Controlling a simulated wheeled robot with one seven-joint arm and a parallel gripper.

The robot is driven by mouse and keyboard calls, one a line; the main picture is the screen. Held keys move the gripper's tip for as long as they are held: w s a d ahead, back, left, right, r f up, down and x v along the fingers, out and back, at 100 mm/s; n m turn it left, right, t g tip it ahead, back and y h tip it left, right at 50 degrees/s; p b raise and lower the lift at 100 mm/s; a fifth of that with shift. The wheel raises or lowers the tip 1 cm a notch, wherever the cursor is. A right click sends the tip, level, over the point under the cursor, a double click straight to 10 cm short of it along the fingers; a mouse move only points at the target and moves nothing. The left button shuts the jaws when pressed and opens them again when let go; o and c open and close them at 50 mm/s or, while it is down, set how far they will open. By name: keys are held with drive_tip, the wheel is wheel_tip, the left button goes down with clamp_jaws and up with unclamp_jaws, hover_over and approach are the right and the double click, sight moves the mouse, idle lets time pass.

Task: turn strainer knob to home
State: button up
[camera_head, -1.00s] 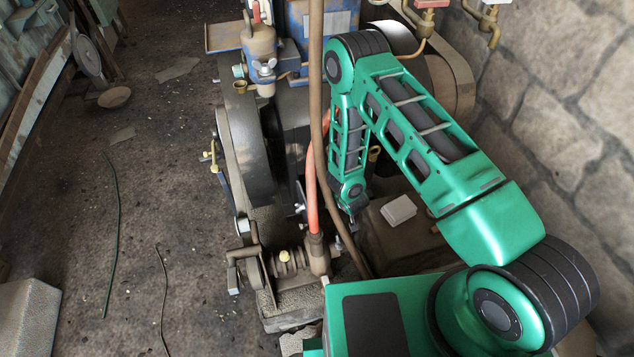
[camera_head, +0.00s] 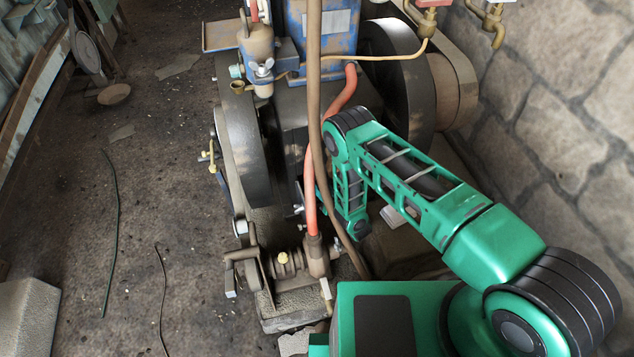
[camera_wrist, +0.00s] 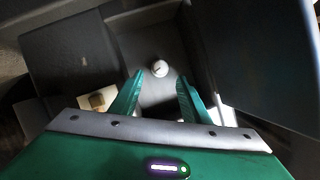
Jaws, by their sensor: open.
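A small round white knob (camera_wrist: 159,68) with a short dark mark on it sits on a grey recessed surface in the wrist view. It looks like the strainer knob, but I cannot confirm this. My gripper (camera_wrist: 160,79) is open, with its green fingers on either side of the line to the knob. The knob appears beyond the fingertips, and I see no contact. In the head view my arm reaches down beside the engine, and the gripper's fingers are hidden there.
A brown vertical pipe (camera_head: 315,100) and an orange hose (camera_head: 310,190) run close to my arm. The dark flywheel (camera_head: 245,145) stands left, the stone wall (camera_head: 560,120) right. A pale block (camera_wrist: 97,101) lies left of my fingers. Floor (camera_head: 150,220) is open at left.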

sight(314, 179)
drive_tip(key=x, duration=0.7)
drive_tip(key=shift+w+a, duration=0.1)
drive_tip(key=shift+w, duration=0.1)
drive_tip(key=c, duration=1.1)
